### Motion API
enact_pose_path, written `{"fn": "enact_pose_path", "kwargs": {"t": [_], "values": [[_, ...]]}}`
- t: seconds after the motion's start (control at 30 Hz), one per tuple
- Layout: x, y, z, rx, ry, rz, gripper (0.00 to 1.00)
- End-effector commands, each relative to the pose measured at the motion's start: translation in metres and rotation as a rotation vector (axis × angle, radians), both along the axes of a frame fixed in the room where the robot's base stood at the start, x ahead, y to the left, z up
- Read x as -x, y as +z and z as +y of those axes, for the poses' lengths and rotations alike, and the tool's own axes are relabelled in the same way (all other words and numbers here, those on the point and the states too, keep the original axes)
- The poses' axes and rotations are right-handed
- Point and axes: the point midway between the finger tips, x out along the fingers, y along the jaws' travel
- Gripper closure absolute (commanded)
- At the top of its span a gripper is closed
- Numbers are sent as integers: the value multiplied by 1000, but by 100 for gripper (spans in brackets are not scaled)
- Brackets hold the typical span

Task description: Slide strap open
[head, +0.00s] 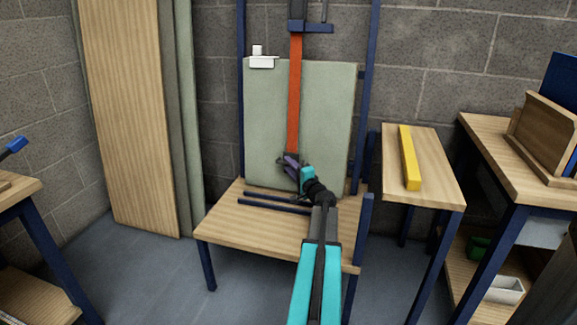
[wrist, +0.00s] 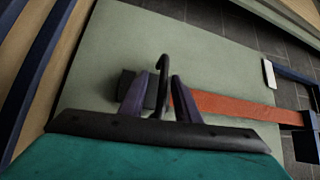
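An orange-red strap (head: 294,95) hangs down the front of a grey-green panel (head: 333,115). In the wrist view the strap (wrist: 225,105) runs sideways to the right. A dark fitting with an upright hooked piece (wrist: 163,75) is at the strap's lower end. My gripper (head: 290,163) is at that lower end, in front of the panel. In the wrist view its two purple fingers (wrist: 160,80) stand apart, with the hooked piece between them. A gap seems to show beside the hook, so the fingers look open around it. The fingers hide part of the fitting.
The panel stands on a wooden bench (head: 240,228) within a blue frame (head: 369,60). A white bracket (head: 262,62) is at the panel's top left. A side table (head: 440,180) holds a yellow bar (head: 409,158). Tall boards (head: 125,110) lean at left.

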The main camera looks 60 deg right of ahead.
Motion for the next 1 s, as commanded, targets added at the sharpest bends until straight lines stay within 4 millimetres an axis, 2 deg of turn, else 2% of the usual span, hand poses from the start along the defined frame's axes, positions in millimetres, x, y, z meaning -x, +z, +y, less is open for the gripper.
{"fn": "enact_pose_path", "kwargs": {"t": [0.7,1.0], "values": [[77,-4,42,-1,-1,2,71],[93,-6,50,0,1,1,71]]}}
